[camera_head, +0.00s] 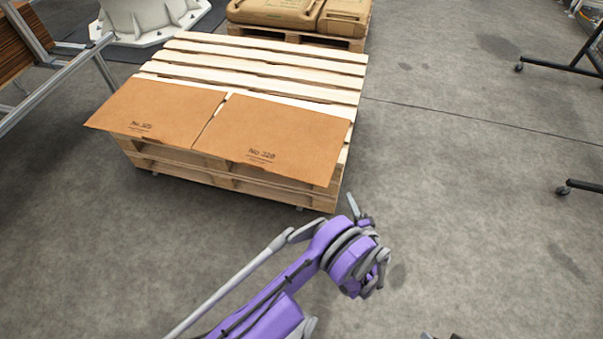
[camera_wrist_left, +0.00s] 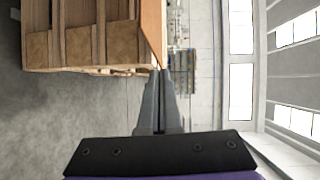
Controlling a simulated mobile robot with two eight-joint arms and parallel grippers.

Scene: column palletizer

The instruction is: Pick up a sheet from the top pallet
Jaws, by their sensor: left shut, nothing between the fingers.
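Two brown sheets lie side by side on the near part of the top pallet (camera_head: 262,75), the left sheet (camera_head: 160,108) and the right sheet (camera_head: 275,135). Both carry printed numbers, and their near edges overhang the pallet. My left gripper (camera_head: 352,205) is shut and empty, near the pallet's front right corner and apart from the right sheet. In the left wrist view, its closed fingers (camera_wrist_left: 161,78) point toward the pallet stack, with a brown sheet edge (camera_wrist_left: 152,28) just beyond the tips. Only small dark parts, possibly of my right gripper, show at the bottom edge of the head view.
Another pallet with brown sacks (camera_head: 295,14) stands behind. A metal frame (camera_head: 60,85) is at the left, and a white base (camera_head: 150,22) at the back left. Dark wheeled stands (camera_head: 575,68) are at the right. The floor right of the pallet is clear.

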